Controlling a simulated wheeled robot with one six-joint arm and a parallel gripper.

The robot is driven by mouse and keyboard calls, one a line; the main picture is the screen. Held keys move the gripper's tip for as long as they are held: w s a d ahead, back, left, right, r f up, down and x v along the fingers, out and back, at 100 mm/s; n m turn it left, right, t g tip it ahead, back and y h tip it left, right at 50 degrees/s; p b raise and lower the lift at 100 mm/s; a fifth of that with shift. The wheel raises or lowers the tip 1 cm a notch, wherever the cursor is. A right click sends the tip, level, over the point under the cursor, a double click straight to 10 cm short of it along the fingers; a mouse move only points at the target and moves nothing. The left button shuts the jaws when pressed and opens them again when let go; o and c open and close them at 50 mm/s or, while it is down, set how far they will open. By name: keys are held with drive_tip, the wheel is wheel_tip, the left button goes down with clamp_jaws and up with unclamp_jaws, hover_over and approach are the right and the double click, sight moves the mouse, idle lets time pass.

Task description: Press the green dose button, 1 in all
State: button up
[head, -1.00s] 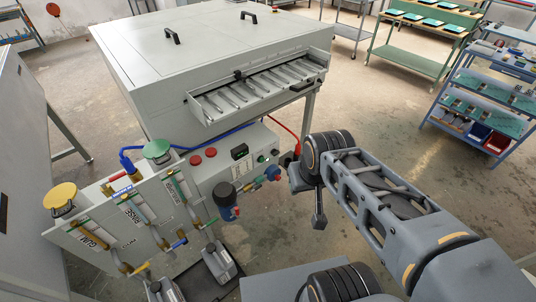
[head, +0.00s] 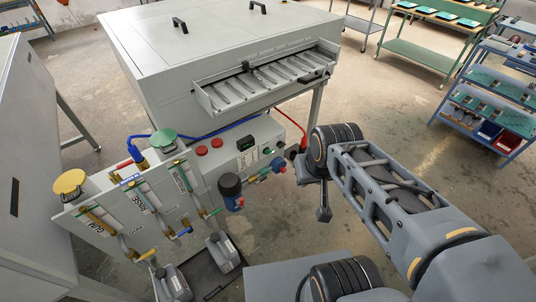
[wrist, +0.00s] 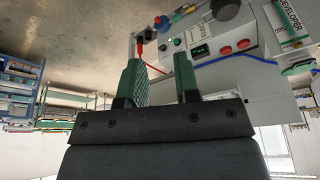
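A small green button (head: 267,150) sits on the front panel of the grey control box (head: 262,133), right of a dark display. In the wrist view, which is upside down, the green button (wrist: 177,42) shows just beyond the tip of the right-hand finger. My gripper (wrist: 158,75) has two green fingers standing apart with nothing between them. There is a gap between the fingertips and the panel. In the head view my arm reaches in from the lower right, and its end is close to the right side of the box; the fingers are mostly hidden there.
Two red buttons (head: 209,147) sit left of the display (head: 244,143). A red cable (head: 301,124) and a blue hose (head: 190,137) run behind the box. A dark knobbed fitting (head: 230,186) projects below. The large grey machine (head: 215,60) stands behind.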

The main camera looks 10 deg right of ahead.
clamp_jaws()
idle(1.3)
